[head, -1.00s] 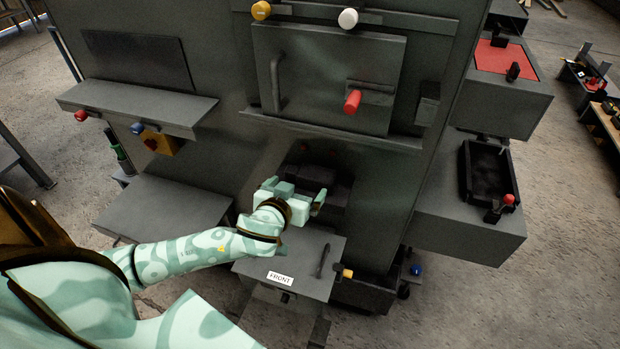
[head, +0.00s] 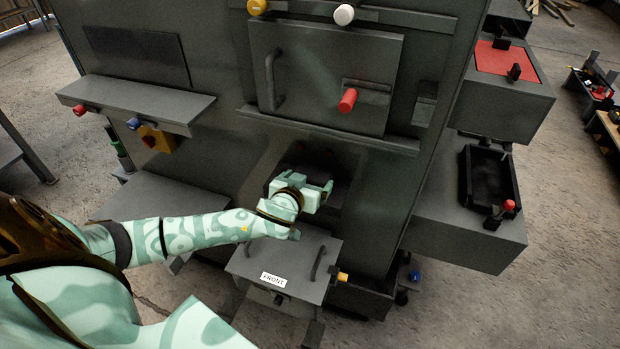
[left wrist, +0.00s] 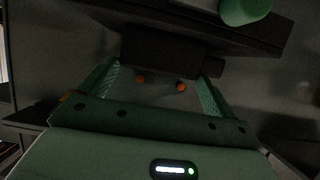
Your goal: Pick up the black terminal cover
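A dark block (left wrist: 160,52), which looks like the black terminal cover, lies ahead of my left gripper in the left wrist view. My left gripper (left wrist: 160,78) is open, with one finger on each side of the view and the block just beyond or between the fingertips; contact cannot be told. Two small orange dots show below the block. In the head view, my left gripper (head: 316,192) is at the dark recess low in the grey cabinet (head: 215,165) and hides most of what is inside. My right gripper is not in view.
A grey box labelled FRONT (head: 285,262) with handles stands just below the gripper. A panel with a red knob (head: 347,100) is above. A black tray (head: 492,178) sits on the right shelf. A ledge (head: 135,103) juts out at left.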

